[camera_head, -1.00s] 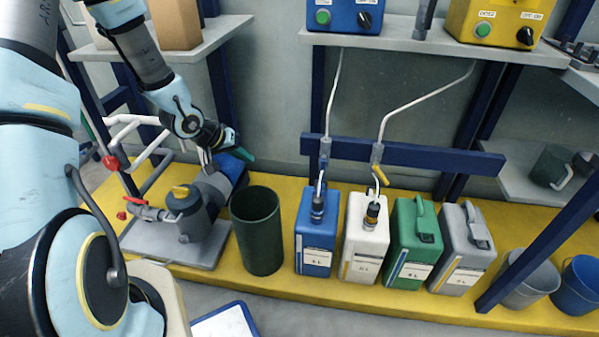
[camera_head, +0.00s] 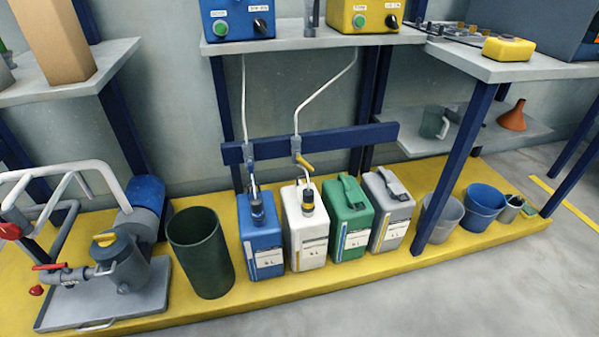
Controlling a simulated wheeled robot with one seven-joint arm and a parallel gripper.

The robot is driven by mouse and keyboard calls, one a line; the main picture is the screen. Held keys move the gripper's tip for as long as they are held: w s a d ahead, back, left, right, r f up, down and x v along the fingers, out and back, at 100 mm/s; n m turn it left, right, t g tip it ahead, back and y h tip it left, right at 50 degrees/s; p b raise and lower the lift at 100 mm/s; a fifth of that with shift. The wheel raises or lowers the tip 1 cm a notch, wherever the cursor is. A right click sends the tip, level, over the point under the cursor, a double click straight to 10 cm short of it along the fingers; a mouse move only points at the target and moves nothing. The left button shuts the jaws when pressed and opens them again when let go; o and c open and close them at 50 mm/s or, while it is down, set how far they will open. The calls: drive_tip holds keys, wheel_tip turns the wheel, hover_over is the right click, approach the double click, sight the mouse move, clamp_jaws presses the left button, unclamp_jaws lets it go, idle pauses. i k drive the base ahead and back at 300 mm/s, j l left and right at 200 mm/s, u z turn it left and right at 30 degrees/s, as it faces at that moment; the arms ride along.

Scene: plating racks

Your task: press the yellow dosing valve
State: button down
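The yellow dosing valve (camera_head: 304,163) is a small yellow lever on a clear fitting, mounted on the dark blue rail (camera_head: 348,138). A white hose (camera_head: 326,82) enters it from above, and a line runs from it down to the white canister (camera_head: 305,226). A similar dosing valve (camera_head: 248,152) with a blue part sits to its left, above the blue canister (camera_head: 261,237). My gripper is not in view, so its state does not show.
A green canister (camera_head: 351,219) and a grey canister (camera_head: 389,211) stand right of the white one. A dark green bin (camera_head: 201,253) and a pump unit (camera_head: 122,262) are at left. A blue post (camera_head: 459,165) rises at right. The front floor (camera_head: 430,300) is clear.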

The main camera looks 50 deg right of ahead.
sight(306, 235)
drive_tip(key=k+l+u, duration=0.1)
drive_tip(key=l, duration=0.3)
drive_tip(key=k+l+u, duration=0.1)
drive_tip(key=l, duration=0.35)
drive_tip(key=k+l+u, duration=0.1)
drive_tip(key=k+l, duration=0.15)
drive_tip(key=l, duration=0.15)
drive_tip(key=k+l+u, duration=0.2)
drive_tip(key=k+l, duration=0.2)
drive_tip(key=k+l+u, duration=0.25)
drive_tip(key=k+l, duration=0.25)
drive_tip(key=k+l+u, duration=0.2)
drive_tip(key=k+l, duration=0.15)
drive_tip(key=k+l+u, duration=0.2)
drive_tip(key=k, duration=0.4)
